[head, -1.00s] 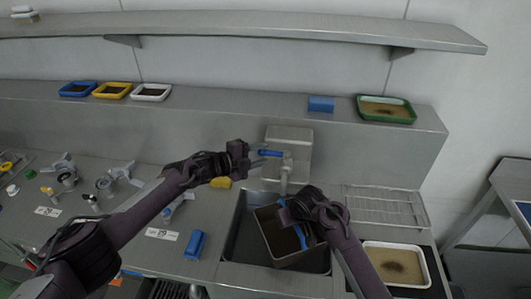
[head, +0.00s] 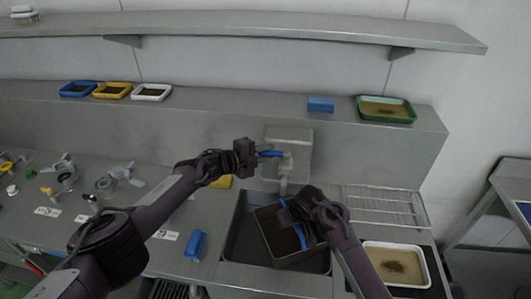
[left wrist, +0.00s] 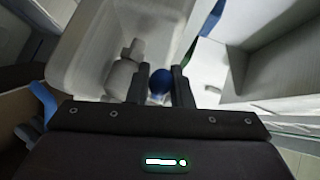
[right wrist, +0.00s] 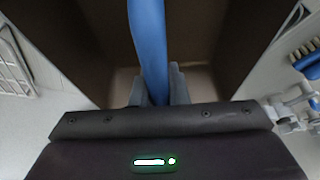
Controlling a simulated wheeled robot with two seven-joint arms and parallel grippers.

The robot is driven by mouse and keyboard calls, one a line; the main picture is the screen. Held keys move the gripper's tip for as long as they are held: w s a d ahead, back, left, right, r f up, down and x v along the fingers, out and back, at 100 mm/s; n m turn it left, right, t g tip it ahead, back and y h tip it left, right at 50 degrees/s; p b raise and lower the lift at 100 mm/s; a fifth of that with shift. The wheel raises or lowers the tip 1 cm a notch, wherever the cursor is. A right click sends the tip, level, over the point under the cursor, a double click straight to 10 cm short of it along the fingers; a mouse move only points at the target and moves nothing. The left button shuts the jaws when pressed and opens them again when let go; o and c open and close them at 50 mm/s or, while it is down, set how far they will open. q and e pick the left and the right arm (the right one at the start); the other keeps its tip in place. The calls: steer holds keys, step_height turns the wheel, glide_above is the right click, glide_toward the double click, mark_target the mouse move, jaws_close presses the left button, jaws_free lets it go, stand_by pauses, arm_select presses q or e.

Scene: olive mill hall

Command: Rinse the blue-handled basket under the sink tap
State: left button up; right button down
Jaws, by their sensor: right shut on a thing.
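The basket (head: 270,222), a dark brown box with a blue handle (head: 301,238), is inside the sink basin (head: 234,241), turned at an angle. My right gripper (head: 291,214) is shut on the blue handle; the right wrist view shows the handle (right wrist: 148,45) between its fingers. Whether the basket touches the basin floor is unclear. The tap (head: 285,171) stands behind the basket with a blue lever (head: 270,153). My left gripper (head: 260,155) is at the lever, fingers apart; the left wrist view shows the lever's blue end (left wrist: 160,82) between them. No water stream is visible.
A wire drying rack (head: 385,207) and a white tray of murky liquid (head: 428,275) are right of the sink. A blue brush-like item (head: 195,246) lies left of it, and a yellow item (head: 222,182) lies behind my left arm. A green tray (head: 386,120) stands on the ledge.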

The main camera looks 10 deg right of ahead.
arm_select(q)
jaws_close()
steer(key=shift+f, duration=0.1)
steer(key=shift+s+f+n, duration=0.15)
steer(key=shift+s+n, duration=0.15)
steer(key=shift+s, duration=0.05)
steer(key=shift+s+a+n+t+y, duration=0.1)
steer(key=shift+s+n+t+y, duration=0.25)
steer(key=shift+n+t+y, duration=0.45)
steer(key=shift+s+n+t+y, duration=0.35)
steer(key=shift+n+t+y, duration=0.25)
steer(key=shift+t, duration=0.4)
steer(key=o, duration=0.6)
jaws_free()
steer(key=shift+r, duration=0.2)
steer(key=shift+a, duration=0.1)
